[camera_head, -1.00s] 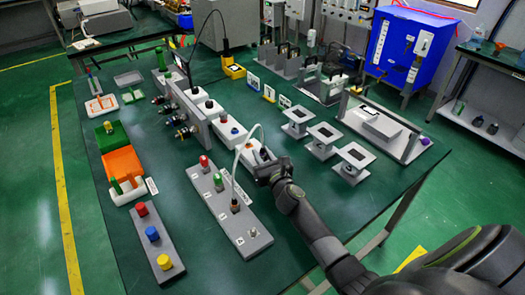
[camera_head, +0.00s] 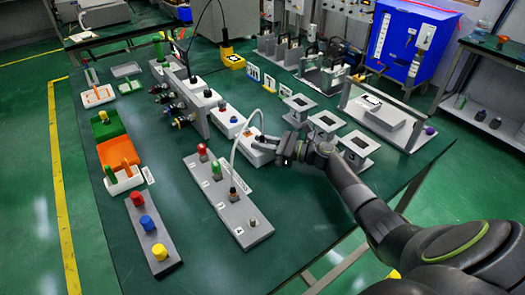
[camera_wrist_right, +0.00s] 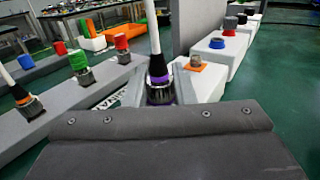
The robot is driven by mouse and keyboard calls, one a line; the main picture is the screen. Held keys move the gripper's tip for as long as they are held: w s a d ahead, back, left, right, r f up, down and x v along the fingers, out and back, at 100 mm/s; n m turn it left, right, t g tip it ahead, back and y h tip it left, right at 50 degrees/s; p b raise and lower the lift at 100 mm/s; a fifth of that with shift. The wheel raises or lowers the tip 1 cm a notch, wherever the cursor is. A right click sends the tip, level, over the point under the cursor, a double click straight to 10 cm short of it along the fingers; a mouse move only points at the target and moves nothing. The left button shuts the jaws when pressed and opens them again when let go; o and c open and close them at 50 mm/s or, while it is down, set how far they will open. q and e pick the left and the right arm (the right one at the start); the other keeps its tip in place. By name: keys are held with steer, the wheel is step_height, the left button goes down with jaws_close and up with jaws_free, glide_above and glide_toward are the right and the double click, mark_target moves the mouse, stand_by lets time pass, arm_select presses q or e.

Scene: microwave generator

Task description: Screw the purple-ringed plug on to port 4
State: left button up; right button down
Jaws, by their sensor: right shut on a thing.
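My right gripper (camera_head: 276,150) is beside the right end of a white socket box (camera_head: 258,157). In the right wrist view it is shut on a black plug with a purple ring (camera_wrist_right: 160,94), whose white cable rises from its top. The plug looks upright; its lower end is hidden by the gripper. A grey port strip (camera_head: 211,189) lies to the left, with a red plug, a green plug and an orange-ringed cabled plug (camera_wrist_right: 28,102). Port 4 (camera_head: 252,222) is at the strip's near end, with nothing on it. My left gripper is not in view.
An orange-ringed socket (camera_wrist_right: 195,64) on the white box is close behind the held plug. Grey stands (camera_head: 326,125) are near my right arm. A strip with red, blue and yellow knobs (camera_head: 154,238) lies at left. The table's front middle is clear.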

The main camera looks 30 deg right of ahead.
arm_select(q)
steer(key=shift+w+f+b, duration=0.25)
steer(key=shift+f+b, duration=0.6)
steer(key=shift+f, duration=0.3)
arm_select(e)
steer(key=shift+n+g+y, duration=0.6)
steer(key=shift+g, duration=0.1)
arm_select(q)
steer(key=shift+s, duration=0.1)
arm_select(e)
steer(key=c, duration=1.3)
jaws_free()
steer(key=shift+o, duration=0.2)
step_height(320, 180, up, 9)
steer(key=shift+p, duration=0.45)
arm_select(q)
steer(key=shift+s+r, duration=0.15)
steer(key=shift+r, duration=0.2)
arm_select(e)
steer(key=shift+r, duration=0.55)
steer(key=shift+o, duration=0.3)
